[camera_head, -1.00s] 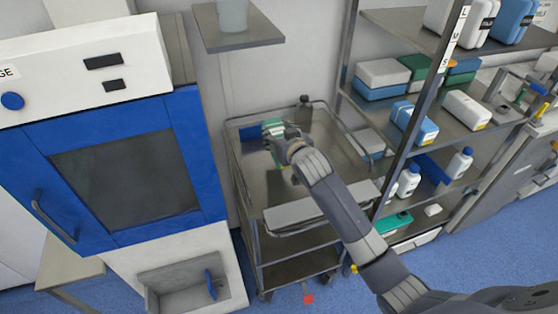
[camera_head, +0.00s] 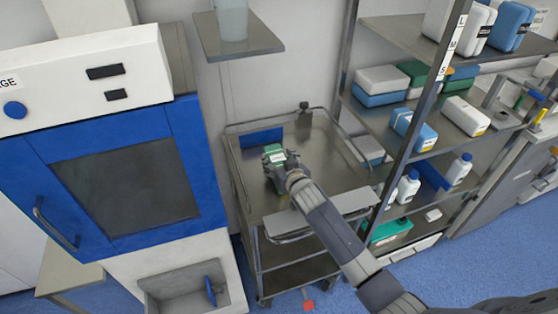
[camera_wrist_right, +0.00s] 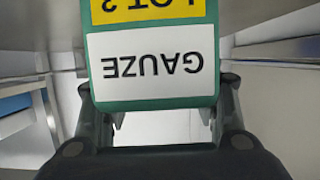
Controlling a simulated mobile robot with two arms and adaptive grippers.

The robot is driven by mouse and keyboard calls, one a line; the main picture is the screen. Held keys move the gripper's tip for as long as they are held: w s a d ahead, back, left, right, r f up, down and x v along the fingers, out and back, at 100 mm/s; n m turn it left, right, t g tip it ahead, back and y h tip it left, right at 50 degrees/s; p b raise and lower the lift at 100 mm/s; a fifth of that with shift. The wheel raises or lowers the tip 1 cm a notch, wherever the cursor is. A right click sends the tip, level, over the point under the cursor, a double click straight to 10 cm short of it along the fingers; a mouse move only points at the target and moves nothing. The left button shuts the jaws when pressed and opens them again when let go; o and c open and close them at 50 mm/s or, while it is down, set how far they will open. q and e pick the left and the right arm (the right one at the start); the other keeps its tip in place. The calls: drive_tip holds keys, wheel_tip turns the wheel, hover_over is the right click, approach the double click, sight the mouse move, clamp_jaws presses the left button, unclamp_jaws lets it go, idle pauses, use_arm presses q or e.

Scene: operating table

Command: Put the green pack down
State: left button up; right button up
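The green pack (camera_head: 273,156) is in my right gripper (camera_head: 284,171), over the left part of the steel cart's top (camera_head: 325,160). In the right wrist view the pack (camera_wrist_right: 150,75) has a white label reading GAUZE, upside down, and a yellow LOT 2 label. The fingers of my right gripper (camera_wrist_right: 160,112) stand at both sides of the pack. I cannot tell whether the pack touches the cart top. My left gripper is not in view.
A blue panel or pack (camera_head: 262,137) stands at the cart's back left. The cart top is otherwise mostly bare. A blue-and-white cabinet (camera_head: 125,190) is on the left. A shelf rack (camera_head: 420,95) with boxes and bottles is on the right. A wall shelf (camera_head: 238,42) holds a container.

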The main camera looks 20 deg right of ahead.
drive_tip(key=shift+o, duration=0.2)
drive_tip(key=shift+r, duration=0.2)
drive_tip(key=shift+s, duration=0.3)
drive_tip(key=v, duration=1.1)
drive_tip(key=shift+s+b, duration=0.2)
drive_tip(key=shift+b, duration=0.2)
